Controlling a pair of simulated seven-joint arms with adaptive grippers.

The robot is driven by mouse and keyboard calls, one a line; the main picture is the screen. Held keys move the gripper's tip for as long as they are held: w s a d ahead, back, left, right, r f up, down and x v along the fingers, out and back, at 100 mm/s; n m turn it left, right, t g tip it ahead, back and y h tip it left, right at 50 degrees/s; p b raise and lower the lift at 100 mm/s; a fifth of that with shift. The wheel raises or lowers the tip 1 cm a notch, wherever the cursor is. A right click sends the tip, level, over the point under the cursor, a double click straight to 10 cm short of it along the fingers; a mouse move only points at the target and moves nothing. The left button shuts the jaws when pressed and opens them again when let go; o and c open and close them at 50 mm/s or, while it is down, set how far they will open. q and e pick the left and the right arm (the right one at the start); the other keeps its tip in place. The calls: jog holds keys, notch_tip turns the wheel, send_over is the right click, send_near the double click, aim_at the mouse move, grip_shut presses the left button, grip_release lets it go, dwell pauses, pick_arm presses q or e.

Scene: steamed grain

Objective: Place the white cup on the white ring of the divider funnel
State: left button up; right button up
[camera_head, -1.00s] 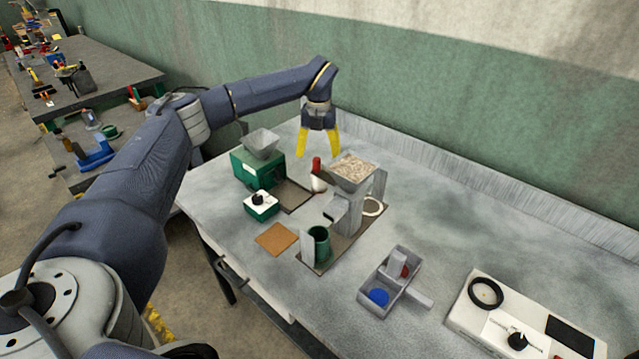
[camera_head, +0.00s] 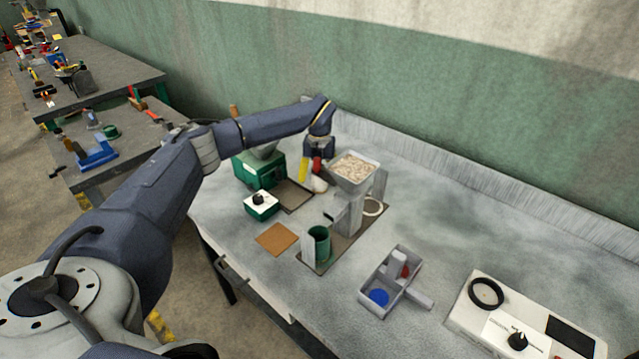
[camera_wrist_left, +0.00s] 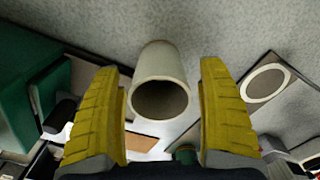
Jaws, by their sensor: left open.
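The white cup (camera_wrist_left: 160,88) lies between the two yellow fingers in the left wrist view, its round dark mouth facing the camera. In the head view the cup (camera_head: 320,186) shows small beside the divider funnel, partly hidden. My left gripper (camera_head: 311,172) is open around or just short of the cup; contact cannot be told. It also shows in the left wrist view (camera_wrist_left: 163,105). The divider funnel (camera_head: 352,170) has a grey hopper full of pale grain. Its white ring (camera_head: 381,208) sits low on its right and looks empty; the ring shows at the right in the wrist view.
A green mill (camera_head: 250,170) and its dark tray (camera_head: 294,197) stand left of the funnel. A green cup (camera_head: 319,243) stands at the funnel's front. A grey box (camera_head: 366,290) with a blue disc and a white scale (camera_head: 465,325) lie to the right.

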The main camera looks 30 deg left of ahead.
pick_arm(q)
jog(key=shift+f, duration=0.3)
jog(key=shift+c, duration=0.5)
jog(key=c, duration=1.4)
jog(key=shift+o, duration=0.2)
notch_tip(320, 180, up, 19)
jog(key=w+d+r+m, duration=0.1)
jog(key=d+r, duration=0.2)
jog(key=d, duration=0.3)
jog(key=d+m, duration=0.3)
jog(key=d, duration=0.8)
jog(key=f, duration=1.7)
jog(key=shift+d, duration=0.35)
